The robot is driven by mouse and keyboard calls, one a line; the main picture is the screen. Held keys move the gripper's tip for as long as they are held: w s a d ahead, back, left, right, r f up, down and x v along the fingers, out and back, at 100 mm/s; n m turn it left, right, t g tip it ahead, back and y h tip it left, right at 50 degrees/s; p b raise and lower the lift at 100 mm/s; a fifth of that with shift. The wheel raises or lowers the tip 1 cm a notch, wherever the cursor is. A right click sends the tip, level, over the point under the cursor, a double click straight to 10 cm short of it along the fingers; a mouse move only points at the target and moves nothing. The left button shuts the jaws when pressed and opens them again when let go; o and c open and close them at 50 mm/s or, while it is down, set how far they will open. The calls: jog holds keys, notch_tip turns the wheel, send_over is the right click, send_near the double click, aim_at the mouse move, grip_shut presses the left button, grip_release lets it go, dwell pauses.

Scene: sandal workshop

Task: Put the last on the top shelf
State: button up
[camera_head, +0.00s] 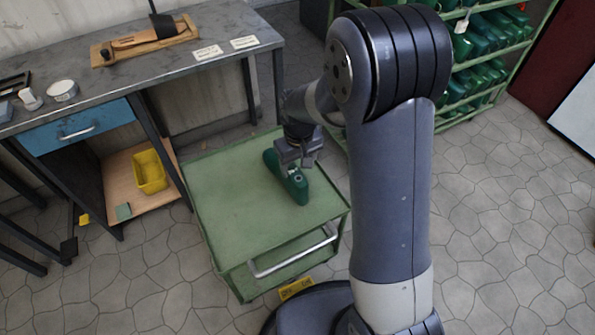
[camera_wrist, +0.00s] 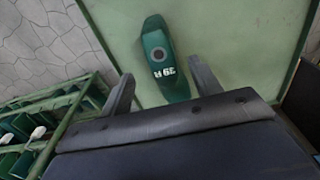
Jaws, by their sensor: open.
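A dark green last (camera_head: 296,187) lies on top of the green cart (camera_head: 222,201).
A grey workbench (camera_head: 226,22) with a wooden board (camera_head: 146,44), labels and a blue drawer (camera_head: 78,128) stands left. A yellow bin (camera_head: 150,172) sits on its lower board. My arm crosses the middle. Stone floor at the right is clear (camera_head: 510,225).

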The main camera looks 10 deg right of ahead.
jog(key=shift+r, duration=1.5)
